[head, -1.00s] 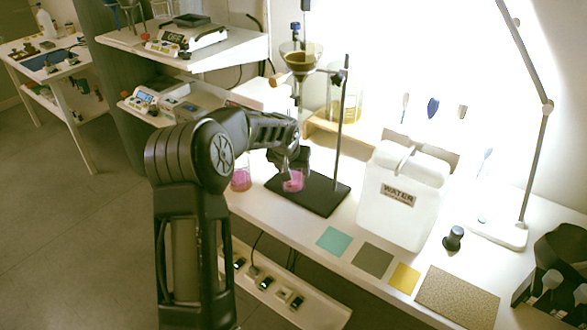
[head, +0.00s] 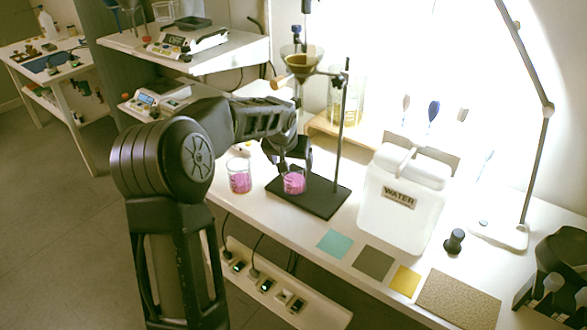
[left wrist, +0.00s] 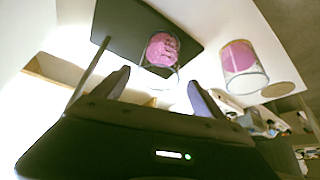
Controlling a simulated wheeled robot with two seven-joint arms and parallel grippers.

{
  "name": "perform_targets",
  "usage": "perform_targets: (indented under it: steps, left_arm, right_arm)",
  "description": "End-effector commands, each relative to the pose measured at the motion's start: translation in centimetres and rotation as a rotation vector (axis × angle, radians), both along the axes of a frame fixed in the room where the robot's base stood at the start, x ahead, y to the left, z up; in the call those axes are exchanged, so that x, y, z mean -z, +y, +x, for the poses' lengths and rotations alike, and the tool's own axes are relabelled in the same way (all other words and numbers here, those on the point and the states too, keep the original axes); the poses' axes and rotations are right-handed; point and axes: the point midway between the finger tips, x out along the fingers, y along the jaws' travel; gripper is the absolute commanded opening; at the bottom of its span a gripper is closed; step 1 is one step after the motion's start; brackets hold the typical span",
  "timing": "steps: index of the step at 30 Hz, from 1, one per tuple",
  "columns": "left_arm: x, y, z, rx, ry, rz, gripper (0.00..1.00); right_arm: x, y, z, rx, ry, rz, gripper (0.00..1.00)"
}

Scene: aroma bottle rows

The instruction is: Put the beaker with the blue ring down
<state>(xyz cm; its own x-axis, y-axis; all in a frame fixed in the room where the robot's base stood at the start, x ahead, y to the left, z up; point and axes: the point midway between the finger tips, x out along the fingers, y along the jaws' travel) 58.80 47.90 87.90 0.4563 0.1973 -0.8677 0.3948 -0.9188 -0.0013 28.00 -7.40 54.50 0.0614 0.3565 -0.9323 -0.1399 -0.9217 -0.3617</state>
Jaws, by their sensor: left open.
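A beaker with pink contents (head: 293,183) stands upright on the black base (head: 322,201) of the stand; it also shows in the left wrist view (left wrist: 161,52). A second beaker with pink contents (head: 239,179) stands on the white bench left of the base and shows in the left wrist view too (left wrist: 240,65). I cannot make out a blue ring on either. My left gripper (head: 293,163) is open, just above and behind the beaker on the base. In the left wrist view its fingers (left wrist: 157,90) are apart with nothing held between them.
The stand's rod (head: 341,125) and a funnel with brown contents (head: 300,62) rise close to my left gripper. A white water container (head: 402,205) stands to the right. Coloured squares (head: 335,243) lie along the bench's front.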

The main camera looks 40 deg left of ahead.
Motion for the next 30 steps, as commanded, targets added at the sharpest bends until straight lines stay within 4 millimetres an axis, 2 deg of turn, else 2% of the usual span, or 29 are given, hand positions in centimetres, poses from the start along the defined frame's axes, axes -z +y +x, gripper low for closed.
perform_targets:
  steps: [3, 9, 30]
  left_arm:
    - [-2.2, -0.5, -1.1, 0.001, -0.004, 0.001, 0.81]
    - [-4.3, -1.0, -2.2, 0.000, -0.001, 0.000, 0.81]
    - [-4.7, -1.1, -2.4, 0.000, 0.000, -0.001, 0.81]
  right_arm:
    - [0.2, 0.0, 0.0, 0.000, 0.000, 0.000, 0.33]
    - [0.2, 0.0, 0.0, 0.000, 0.000, 0.000, 0.33]
    - [0.2, 0.0, 0.0, 0.000, 0.000, 0.000, 0.33]
